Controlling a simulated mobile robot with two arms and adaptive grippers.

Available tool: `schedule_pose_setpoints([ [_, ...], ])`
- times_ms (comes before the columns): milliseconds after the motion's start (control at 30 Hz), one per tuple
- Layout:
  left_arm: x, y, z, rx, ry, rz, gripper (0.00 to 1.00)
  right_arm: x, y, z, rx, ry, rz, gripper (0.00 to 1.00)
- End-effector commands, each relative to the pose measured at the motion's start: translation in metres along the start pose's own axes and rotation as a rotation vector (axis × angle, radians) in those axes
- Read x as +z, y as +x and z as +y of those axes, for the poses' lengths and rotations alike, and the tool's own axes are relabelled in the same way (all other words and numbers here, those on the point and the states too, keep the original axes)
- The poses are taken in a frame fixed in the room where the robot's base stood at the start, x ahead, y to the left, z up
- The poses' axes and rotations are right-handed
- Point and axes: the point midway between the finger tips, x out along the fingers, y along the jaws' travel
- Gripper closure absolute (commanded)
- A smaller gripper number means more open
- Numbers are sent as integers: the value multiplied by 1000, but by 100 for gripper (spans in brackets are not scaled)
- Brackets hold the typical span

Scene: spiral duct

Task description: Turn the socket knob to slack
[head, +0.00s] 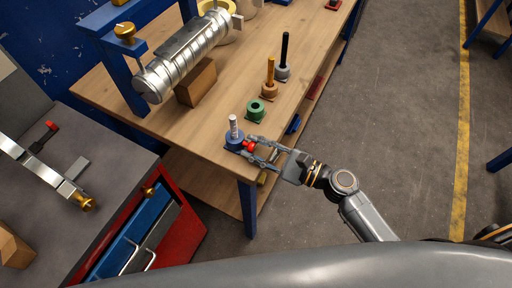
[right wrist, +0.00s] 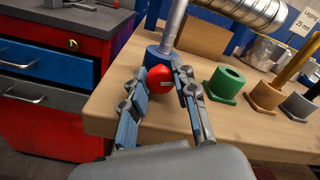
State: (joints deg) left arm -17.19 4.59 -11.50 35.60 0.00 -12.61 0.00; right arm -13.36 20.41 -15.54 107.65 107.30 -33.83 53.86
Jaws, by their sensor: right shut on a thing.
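The blue socket (head: 234,142) stands at the near corner of the wooden bench, with an upright grey metal rod (head: 234,126) in it. Its red knob (head: 248,146) sticks out toward my arm. My right gripper (head: 254,147) reaches in from the right and is shut on the red knob, one finger on each side. In the right wrist view the knob (right wrist: 160,79) sits between the fingertips, in front of the blue socket (right wrist: 155,55). The knob's turn angle cannot be read. My left gripper is not in view.
A green socket (head: 256,109), a tan socket with a wooden rod (head: 270,76) and a grey socket with a black rod (head: 284,58) line the bench edge. A metal spiral duct (head: 182,54) lies behind on a wooden block (head: 197,82). A grey-topped cabinet (head: 75,150) stands left.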

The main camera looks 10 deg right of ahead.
Motion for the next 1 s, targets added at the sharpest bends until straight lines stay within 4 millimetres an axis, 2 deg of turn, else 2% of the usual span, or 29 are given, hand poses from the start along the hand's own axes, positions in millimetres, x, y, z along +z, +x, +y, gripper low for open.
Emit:
schedule_pose_setpoints([
  [33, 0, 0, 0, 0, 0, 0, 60, 0, 0, 0, 0, 0, 1, 68],
  [133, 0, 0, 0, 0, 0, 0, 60, 0, 0, 0, 0, 1, 1, 48],
  [667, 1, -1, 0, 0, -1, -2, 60, 0, 0, 0, 2, 7, 2, 48],
  [867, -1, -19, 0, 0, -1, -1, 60, 3, 0, -2, 3, 113, 3, 48],
  [1000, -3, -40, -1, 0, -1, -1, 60, 6, 0, -4, 3, 270, 2, 48],
])
